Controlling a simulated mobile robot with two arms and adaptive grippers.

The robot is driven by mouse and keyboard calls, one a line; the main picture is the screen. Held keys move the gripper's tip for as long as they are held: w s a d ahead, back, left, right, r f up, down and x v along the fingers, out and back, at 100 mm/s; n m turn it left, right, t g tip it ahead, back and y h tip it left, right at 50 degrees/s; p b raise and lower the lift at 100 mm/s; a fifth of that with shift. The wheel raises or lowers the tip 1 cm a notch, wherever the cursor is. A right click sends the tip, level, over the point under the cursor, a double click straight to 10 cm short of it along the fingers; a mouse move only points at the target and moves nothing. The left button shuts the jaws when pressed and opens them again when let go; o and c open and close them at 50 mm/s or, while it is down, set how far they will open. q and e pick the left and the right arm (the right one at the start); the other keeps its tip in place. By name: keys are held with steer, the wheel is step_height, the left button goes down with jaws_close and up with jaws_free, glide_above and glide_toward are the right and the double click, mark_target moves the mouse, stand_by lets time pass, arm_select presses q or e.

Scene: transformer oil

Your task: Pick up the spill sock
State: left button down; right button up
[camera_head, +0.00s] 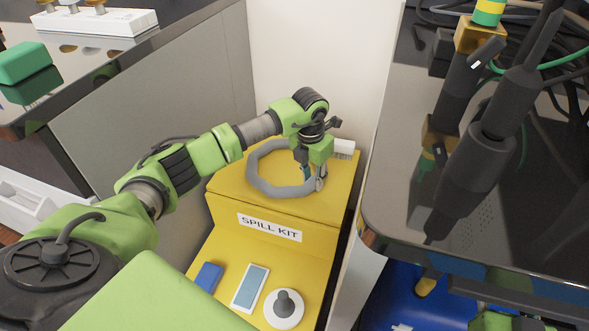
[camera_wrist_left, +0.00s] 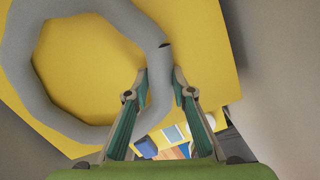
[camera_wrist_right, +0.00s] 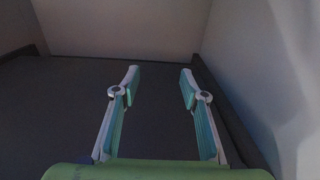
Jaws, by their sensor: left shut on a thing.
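The spill sock (camera_head: 252,178) is a grey ring over the upper level of the yellow spill kit box (camera_head: 225,190). My left gripper (camera_head: 320,182) comes down at the ring's right side and is shut on it. In the left wrist view the two fingertips (camera_wrist_left: 163,76) have the grey tube of the sock (camera_wrist_left: 22,75) between them. I cannot tell whether the ring touches the box top. My right gripper (camera_wrist_right: 160,74) is open and empty in the right wrist view, above a dark surface; its fingers are not seen in the head view.
A white block (camera_head: 343,148) sits at the back right of the box top. The lower step holds a blue block (camera_head: 209,277), a white-framed panel (camera_head: 250,288) and a round knob (camera_head: 284,305). Dark counters stand left and right (camera_head: 400,200), with black cable parts on the right one.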

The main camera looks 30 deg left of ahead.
arm_select(q)
steer(key=shift+r, duration=0.2)
step_height(320, 180, up, 4)
steer(key=shift+p, duration=0.7)
step_height(320, 180, up, 5)
steer(key=shift+r+p, duration=0.1)
steer(key=shift+p, duration=0.5)
steer(key=shift+r, duration=0.25)
arm_select(e)
steer(key=s+d+f+g+h, duration=0.1)
steer(key=s+f+g, duration=0.1)
steer(key=f, duration=0.4)
steer(key=s+d+f+g+h, duration=0.1)
steer(key=s+d+f+g, duration=0.1)
steer(key=f+g, duration=0.3)
steer(key=shift+s+f, duration=0.65)
steer(key=shift+f, duration=0.35)
steer(key=shift+d, duration=0.1)
arm_select(q)
steer(key=c, duration=2.7)
jaws_free()
jaws_close()
steer(key=shift+f, duration=0.1)
